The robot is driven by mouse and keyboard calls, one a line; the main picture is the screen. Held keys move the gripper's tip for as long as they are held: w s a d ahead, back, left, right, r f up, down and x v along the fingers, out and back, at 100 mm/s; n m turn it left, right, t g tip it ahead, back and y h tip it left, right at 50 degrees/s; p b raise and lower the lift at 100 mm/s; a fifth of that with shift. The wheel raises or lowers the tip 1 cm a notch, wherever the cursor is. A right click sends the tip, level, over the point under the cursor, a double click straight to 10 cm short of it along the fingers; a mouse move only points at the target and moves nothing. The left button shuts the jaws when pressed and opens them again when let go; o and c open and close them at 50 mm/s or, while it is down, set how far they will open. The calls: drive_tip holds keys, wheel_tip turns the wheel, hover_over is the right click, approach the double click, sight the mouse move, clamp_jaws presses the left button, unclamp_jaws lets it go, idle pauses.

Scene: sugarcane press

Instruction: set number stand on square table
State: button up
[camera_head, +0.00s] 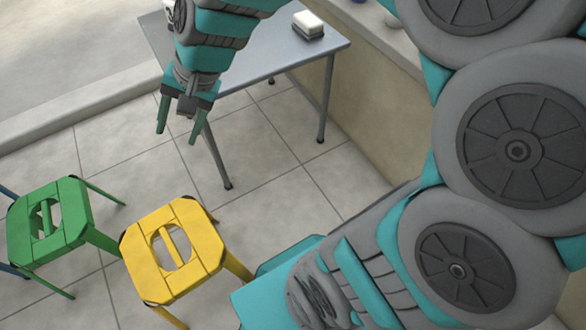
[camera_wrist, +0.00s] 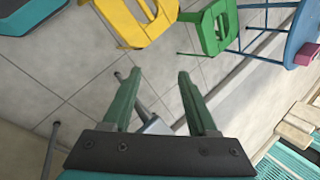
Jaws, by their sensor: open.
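My gripper (camera_head: 178,125) hangs fingers down in front of the near left edge of a grey metal-legged table (camera_head: 262,62). Its two green fingers are apart with nothing held between them, as the wrist view (camera_wrist: 157,82) also shows. A corner of the grey table (camera_wrist: 157,127) shows beyond the fingers in that view. I cannot pick out a number stand for certain. A small pink block (camera_wrist: 306,54) sits on a blue table (camera_wrist: 303,30) at the right edge of the wrist view. I cannot tell which table is the square table.
A white block with a dark base (camera_head: 308,24) stands on the grey table. A yellow stool (camera_head: 196,238) and a green stool (camera_head: 72,226) stand on the tiled floor at lower left. A low wall (camera_head: 365,105) runs along the table's right side. Floor tiles between stools and table are clear.

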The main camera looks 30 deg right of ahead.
drive_tip(key=s+d+f+n+g+h, duration=0.2)
drive_tip(key=s+d, duration=0.3)
drive_tip(key=s, duration=0.5)
drive_tip(key=s+d+f+n+g+h, duration=0.1)
drive_tip(key=s+d+f+n+h, duration=0.2)
drive_tip(key=s, duration=0.7)
drive_tip(key=d+n, duration=0.2)
drive_tip(key=d, duration=0.1)
drive_tip(key=shift+d+f+g, duration=0.3)
drive_tip(key=shift+f+g, duration=0.05)
drive_tip(key=shift+g, duration=0.05)
drive_tip(key=shift+c, duration=0.7)
drive_tip(key=shift+a, duration=0.15)
